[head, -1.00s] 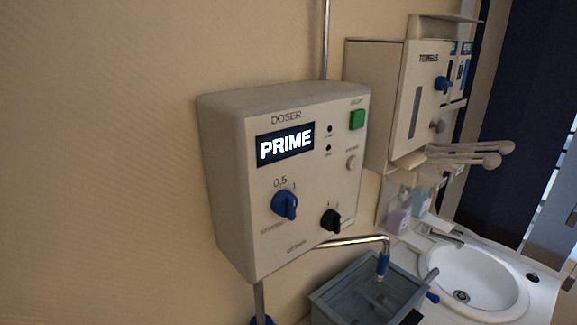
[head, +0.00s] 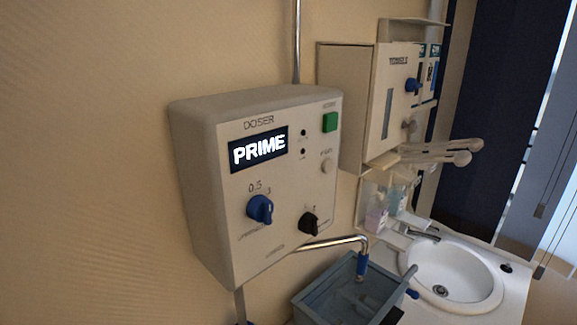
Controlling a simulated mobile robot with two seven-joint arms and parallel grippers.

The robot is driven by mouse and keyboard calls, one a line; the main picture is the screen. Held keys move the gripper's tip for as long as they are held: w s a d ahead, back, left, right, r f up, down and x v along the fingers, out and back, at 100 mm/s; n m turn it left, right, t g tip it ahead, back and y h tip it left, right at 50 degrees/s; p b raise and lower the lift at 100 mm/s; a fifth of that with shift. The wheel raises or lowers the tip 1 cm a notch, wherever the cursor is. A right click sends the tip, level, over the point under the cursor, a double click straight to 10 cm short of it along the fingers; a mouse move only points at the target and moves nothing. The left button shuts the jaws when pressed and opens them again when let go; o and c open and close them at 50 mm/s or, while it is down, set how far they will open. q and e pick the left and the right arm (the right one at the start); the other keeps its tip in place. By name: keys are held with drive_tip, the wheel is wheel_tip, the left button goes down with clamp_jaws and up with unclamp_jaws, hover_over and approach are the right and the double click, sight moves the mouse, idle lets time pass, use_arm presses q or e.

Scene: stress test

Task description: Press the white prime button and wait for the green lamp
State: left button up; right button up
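The doser (head: 215,215) is a cream box on the wall, left of centre in the head view. Its display (head: 258,149) reads PRIME in white letters. A blue knob (head: 260,209) and a black knob (head: 308,223) are on the lower face. Neither of my grippers is in view, and nothing touches the doser.
A metal spout (head: 335,241) runs from the doser over a grey-blue bin (head: 350,285). A towel dispenser (head: 345,105) hangs behind to the right. Pale lever arms (head: 440,155) stick out beneath it. A white sink (head: 450,275) is at lower right. The space before the doser looks clear.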

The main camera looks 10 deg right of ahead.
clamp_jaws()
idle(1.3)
